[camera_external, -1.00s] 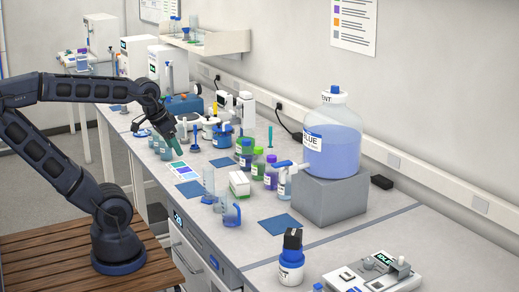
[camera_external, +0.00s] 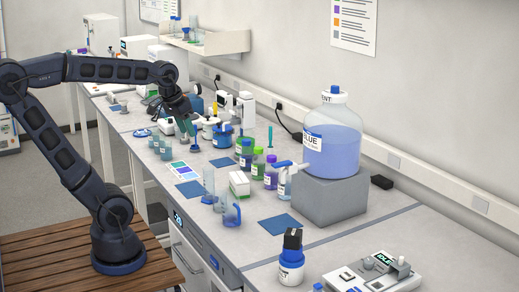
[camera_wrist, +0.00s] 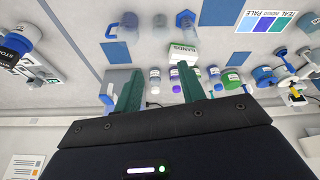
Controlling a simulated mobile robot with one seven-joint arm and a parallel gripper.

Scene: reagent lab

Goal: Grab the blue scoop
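A slim blue upright tool with a round blue foot (camera_external: 195,148), which looks like the blue scoop, stands on the bench beyond the colour card. My gripper (camera_external: 188,127) hangs just above and beside it, and its teal fingers overlap the tool's upper part. I cannot tell whether they touch it. In the wrist view my gripper (camera_wrist: 148,92) has its two teal fingers spread apart, with nothing held between them. I cannot make out the scoop for certain in the wrist view.
A blue-lidded jar (camera_external: 222,137) stands close right of my gripper. Several capped bottles (camera_external: 271,178) and a white box (camera_external: 239,184) stand nearer. Small beakers (camera_external: 166,150) stand on the left. A large blue carboy (camera_external: 332,147) sits on a grey block. Blue mats (camera_external: 190,189) lie clear.

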